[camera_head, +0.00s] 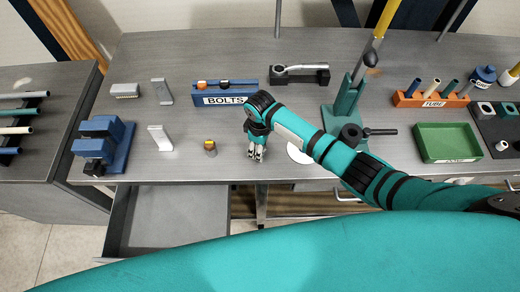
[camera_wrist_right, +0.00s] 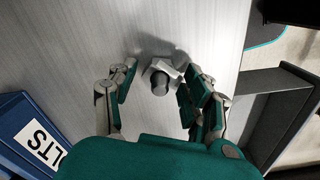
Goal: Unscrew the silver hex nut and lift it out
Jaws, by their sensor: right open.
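My right gripper (camera_head: 257,152) is over the front middle of the workbench, pointing down. In the right wrist view its fingers (camera_wrist_right: 156,98) are spread, one on each side of a small grey metal piece. That piece looks like the silver hex nut (camera_wrist_right: 166,67) with a round, darker stud end (camera_wrist_right: 160,86) at its middle. A gap shows between the fingers and the piece. How far the nut sits along the stud cannot be told. In the head view the gripper hides this piece. My left gripper is not in view.
A teal press stand (camera_head: 345,105) and green tray (camera_head: 447,142) are right. An open drawer (camera_head: 170,220) juts out in front.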

